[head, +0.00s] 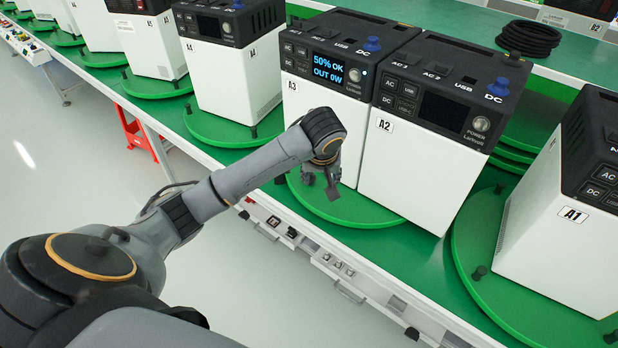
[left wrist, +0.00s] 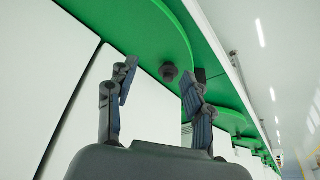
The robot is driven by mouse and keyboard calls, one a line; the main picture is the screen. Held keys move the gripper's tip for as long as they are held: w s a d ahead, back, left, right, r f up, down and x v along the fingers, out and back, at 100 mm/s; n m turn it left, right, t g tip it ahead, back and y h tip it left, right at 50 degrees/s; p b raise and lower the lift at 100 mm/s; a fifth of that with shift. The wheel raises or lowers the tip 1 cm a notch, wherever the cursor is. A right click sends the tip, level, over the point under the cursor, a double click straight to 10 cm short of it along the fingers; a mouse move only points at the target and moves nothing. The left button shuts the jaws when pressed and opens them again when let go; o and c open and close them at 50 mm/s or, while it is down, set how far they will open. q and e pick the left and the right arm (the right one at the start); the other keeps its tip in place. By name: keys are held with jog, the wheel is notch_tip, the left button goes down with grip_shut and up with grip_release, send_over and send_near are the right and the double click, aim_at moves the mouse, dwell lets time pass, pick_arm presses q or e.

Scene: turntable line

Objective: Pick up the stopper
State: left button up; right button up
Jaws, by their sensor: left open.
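My left gripper (head: 322,185) hangs at the front of the A3 unit's round green turntable (head: 350,210), in front of the white box. In the left wrist view its two dark fingers (left wrist: 155,88) are spread apart with nothing between the pads. A small dark stopper (left wrist: 168,72) shows beyond the fingertips, between them, on the edge of the green disc; the fingers do not appear to touch it. Similar dark stoppers stand on other turntables, such as one (head: 478,273) by A1 and one (head: 254,132) by A4. My right gripper is not in view.
White power units with black tops stand in a row, including A3 (head: 315,115), A2 (head: 412,175) and A1 (head: 565,225). A black coiled cable (head: 528,38) lies behind.

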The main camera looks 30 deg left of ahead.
pick_arm(q)
jog(key=w+a+r+n, duration=0.2)
jog(key=a+r, duration=0.2)
jog(key=shift+y, duration=0.3)
jog(key=x, duration=0.8)
jog(key=shift+w+a, duration=0.1)
jog(key=shift+w, duration=0.1)
jog(key=shift+p+x, duration=0.65)
jog(key=shift+x, duration=2.15)
jog(key=shift+s+a, duration=0.1)
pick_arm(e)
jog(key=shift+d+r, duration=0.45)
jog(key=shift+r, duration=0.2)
pick_arm(q)
jog(key=c, duration=0.7)
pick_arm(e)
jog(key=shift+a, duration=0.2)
pick_arm(q)
jog(key=shift+r, duration=0.15)
